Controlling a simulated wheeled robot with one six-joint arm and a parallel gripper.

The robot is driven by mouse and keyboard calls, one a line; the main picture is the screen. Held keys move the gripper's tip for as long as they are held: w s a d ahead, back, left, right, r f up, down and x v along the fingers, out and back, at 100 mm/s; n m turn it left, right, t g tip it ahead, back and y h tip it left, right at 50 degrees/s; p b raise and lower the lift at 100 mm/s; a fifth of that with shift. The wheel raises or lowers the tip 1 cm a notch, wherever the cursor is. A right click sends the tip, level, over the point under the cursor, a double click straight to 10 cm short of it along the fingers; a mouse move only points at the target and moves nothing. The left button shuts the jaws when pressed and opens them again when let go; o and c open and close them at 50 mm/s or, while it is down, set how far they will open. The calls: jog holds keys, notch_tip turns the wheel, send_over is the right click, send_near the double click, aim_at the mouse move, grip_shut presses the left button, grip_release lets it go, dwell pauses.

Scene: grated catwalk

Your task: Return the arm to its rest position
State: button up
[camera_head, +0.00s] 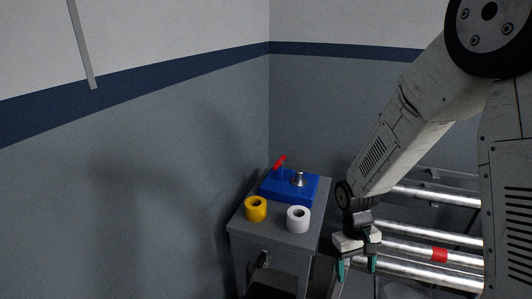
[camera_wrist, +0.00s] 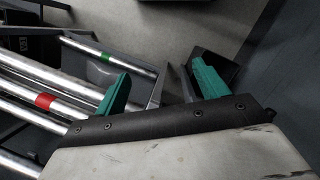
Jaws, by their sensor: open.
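My gripper (camera_head: 357,264) hangs at the end of my arm, right of the small grey table and in front of the metal pipes in the head view. In the wrist view my gripper (camera_wrist: 160,88) shows its two teal-padded fingers spread apart. Nothing is between the fingers, so it is open and empty. My arm comes down from the upper right of the head view, bent, with the gripper pointing downward.
A grey table (camera_head: 272,236) holds a blue block (camera_head: 312,190) with a red handle (camera_head: 280,161), a yellow ring (camera_head: 256,209) and a white ring (camera_head: 298,219). Silver pipes (camera_head: 402,247) with a red band (camera_head: 439,254) run at the right. Walls stand left and behind.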

jog(key=s+d+r+m+t, duration=0.1)
jog(key=s+r+t, duration=0.1)
jog(key=s+r, duration=0.7)
jog(key=s+d+r+m+t+y, duration=0.1)
jog(key=s+d+r+t, duration=0.1)
jog(key=s+r, duration=0.8)
notch_tip(320, 180, up, 8)
jog(key=shift+s+d+f+m, duration=0.2)
jog(key=shift+m, duration=0.2)
